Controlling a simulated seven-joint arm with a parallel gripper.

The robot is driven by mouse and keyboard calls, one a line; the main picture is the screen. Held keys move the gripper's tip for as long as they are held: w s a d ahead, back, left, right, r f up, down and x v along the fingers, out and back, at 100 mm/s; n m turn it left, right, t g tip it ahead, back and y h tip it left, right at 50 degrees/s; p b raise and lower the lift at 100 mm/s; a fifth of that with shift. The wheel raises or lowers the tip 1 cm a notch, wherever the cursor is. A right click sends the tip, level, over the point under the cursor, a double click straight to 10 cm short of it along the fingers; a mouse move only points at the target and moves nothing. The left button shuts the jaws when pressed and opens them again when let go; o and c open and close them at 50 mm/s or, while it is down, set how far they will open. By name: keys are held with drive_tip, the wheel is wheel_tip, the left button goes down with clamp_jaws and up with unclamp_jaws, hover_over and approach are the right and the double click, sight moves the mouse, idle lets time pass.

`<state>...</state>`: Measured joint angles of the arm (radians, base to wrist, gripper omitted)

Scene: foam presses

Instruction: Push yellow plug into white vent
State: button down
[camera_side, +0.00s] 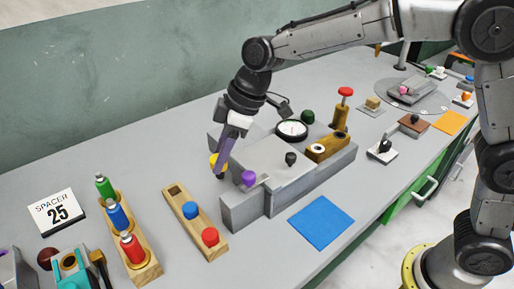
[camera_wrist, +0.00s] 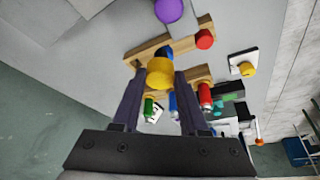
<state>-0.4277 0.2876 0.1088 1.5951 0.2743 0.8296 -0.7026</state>
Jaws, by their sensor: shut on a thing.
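My gripper (camera_side: 220,172) points down beside the left end of the grey press block (camera_side: 238,212), above the bench. It is shut on the yellow plug (camera_wrist: 160,73), which sits between the two fingertips in the wrist view. In the side view the yellow plug (camera_side: 213,161) is partly hidden behind a finger. A pale-ringed hole (camera_side: 318,149) shows in a mustard block (camera_side: 330,147) on the press; I cannot tell whether it is the white vent. No other clear vent shows.
A wooden rack (camera_side: 178,217) holds a blue plug (camera_side: 190,210) and a red plug (camera_side: 210,237), with an empty square hole. A purple knob (camera_side: 248,178) is close right of my gripper. A blue mat (camera_side: 321,223) lies in front.

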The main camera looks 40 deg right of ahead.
drive_tip(key=d+r+m+t, duration=0.1)
drive_tip(key=d+r+m, duration=0.15)
drive_tip(key=d, duration=1.25)
drive_tip(key=m+h, duration=0.2)
drive_tip(key=m, duration=0.2)
hover_over(313, 150)
drive_tip(key=d, duration=0.2)
drive_tip(key=shift+s+a+r+n+t, duration=0.15)
drive_tip(key=shift+s+n+t, duration=0.1)
drive_tip(key=shift+s+t, duration=0.2)
drive_tip(key=shift+f, duration=2.95)
drive_tip(key=shift+f, duration=1.95)
drive_tip(key=shift+c, duration=1.8)
unclamp_jaws()
